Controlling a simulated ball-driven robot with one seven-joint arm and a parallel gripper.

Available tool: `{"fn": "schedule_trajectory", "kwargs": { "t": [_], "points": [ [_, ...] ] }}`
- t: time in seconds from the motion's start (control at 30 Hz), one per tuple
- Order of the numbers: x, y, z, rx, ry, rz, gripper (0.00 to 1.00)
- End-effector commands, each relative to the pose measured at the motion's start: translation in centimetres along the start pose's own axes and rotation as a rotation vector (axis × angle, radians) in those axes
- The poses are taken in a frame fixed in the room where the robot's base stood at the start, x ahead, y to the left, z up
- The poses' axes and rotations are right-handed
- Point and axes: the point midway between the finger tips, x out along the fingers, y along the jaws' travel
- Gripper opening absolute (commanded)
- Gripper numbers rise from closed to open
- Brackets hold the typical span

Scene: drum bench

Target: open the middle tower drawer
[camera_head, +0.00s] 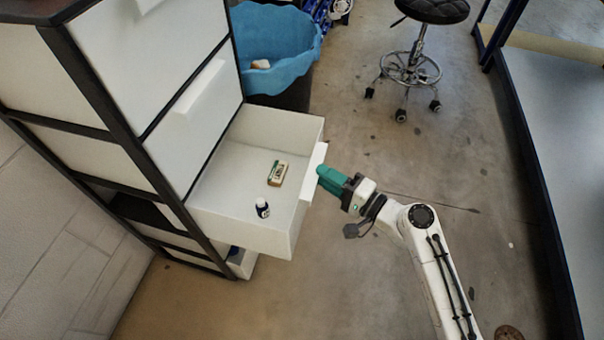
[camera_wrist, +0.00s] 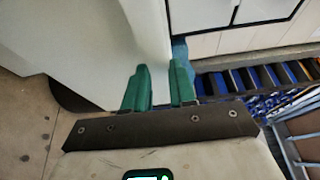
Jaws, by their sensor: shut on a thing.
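The white drawer tower (camera_head: 125,75) with dark frame edges stands at the left. Its middle drawer (camera_head: 240,228) is pulled well out, with its inside in plain view. In it lie a small box-like item (camera_head: 278,173) and a small dark bottle with a white cap (camera_head: 262,208). My gripper (camera_head: 322,178), with green fingers, is at the drawer's front and shut on its white handle (camera_head: 314,172). In the wrist view, the green fingers (camera_wrist: 160,88) stand on both sides of a white edge; the exact contact is partly hidden.
A blue tub (camera_head: 275,40) with a small item inside stands behind the drawer. A wheeled stool (camera_head: 415,55) is at the back. A long bench (camera_head: 560,130) runs along the right. Concrete floor is clear between drawer and bench. A lower drawer (camera_head: 243,263) sticks out slightly.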

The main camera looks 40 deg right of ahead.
Motion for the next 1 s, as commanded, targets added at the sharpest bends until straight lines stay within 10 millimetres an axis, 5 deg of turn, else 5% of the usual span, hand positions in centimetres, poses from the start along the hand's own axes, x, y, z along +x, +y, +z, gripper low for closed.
{"fn": "schedule_trajectory", "kwargs": {
  "t": [0.23,0.7,0.73,1.0],
  "points": [
    [-2.6,0.9,-0.9,0.001,-0.001,0.017,0.0],
    [-3.1,0.8,-1.1,0.001,-0.001,0.017,0.0],
    [-3.1,0.8,-1.1,0.001,-0.001,0.016,0.26],
    [-3.0,0.5,-1.1,0.002,-0.002,0.01,0.47]
  ]
}}
